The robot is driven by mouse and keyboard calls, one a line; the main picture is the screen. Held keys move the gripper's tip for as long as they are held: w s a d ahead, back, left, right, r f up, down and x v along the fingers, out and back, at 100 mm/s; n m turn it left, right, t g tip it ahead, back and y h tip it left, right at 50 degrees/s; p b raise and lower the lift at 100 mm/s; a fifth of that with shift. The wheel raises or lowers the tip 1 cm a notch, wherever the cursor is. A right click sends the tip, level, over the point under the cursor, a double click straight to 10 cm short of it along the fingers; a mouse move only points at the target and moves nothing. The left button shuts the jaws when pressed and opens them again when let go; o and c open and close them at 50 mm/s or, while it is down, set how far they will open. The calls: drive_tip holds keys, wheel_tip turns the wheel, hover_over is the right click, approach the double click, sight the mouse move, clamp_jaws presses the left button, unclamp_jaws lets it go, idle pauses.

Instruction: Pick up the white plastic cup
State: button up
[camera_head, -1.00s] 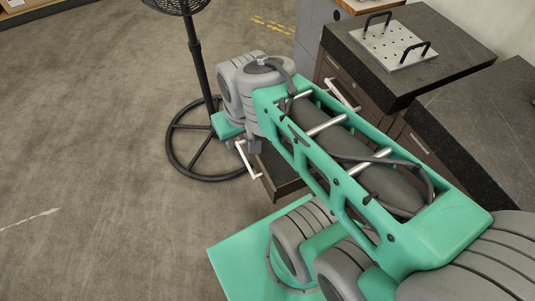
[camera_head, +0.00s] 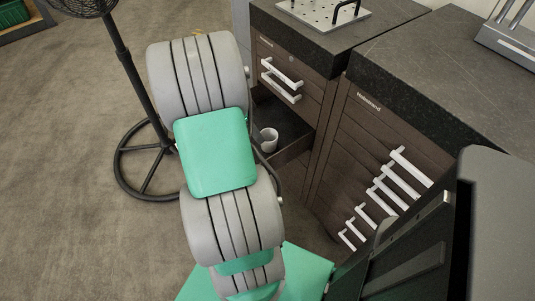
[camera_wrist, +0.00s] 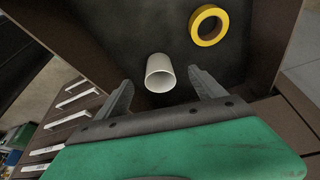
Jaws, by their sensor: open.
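The white plastic cup (camera_wrist: 160,74) lies in an open drawer in the wrist view, its open mouth facing my gripper. It also shows in the head view (camera_head: 268,139) inside the pulled-out drawer (camera_head: 293,149). My gripper (camera_wrist: 158,84) is open, with one finger on each side of the cup in the picture. The fingers do not appear to touch it, and I cannot tell the remaining depth between them. In the head view my arm hides my gripper.
A yellow tape roll (camera_wrist: 209,25) lies in the drawer, right of the cup. The drawer walls stand close around. Dark cabinets with white handles (camera_head: 380,193) stand to the right. A black fan stand (camera_head: 135,75) is on the floor at left.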

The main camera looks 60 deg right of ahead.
sight(266, 131)
drive_tip(key=s+d+f+m, duration=0.2)
drive_tip(key=s+f, duration=0.1)
drive_tip(key=shift+s+d+f+g, duration=0.1)
drive_tip(key=shift+s+d+g, duration=0.15)
drive_tip(key=shift+g, duration=0.15)
drive_tip(key=x, duration=0.3)
drive_tip(key=b+x, duration=0.1)
drive_tip(key=x, duration=0.2)
drive_tip(key=shift+w+d+f, duration=0.15)
drive_tip(key=shift+d+f, duration=0.1)
drive_tip(key=c, duration=1.4)
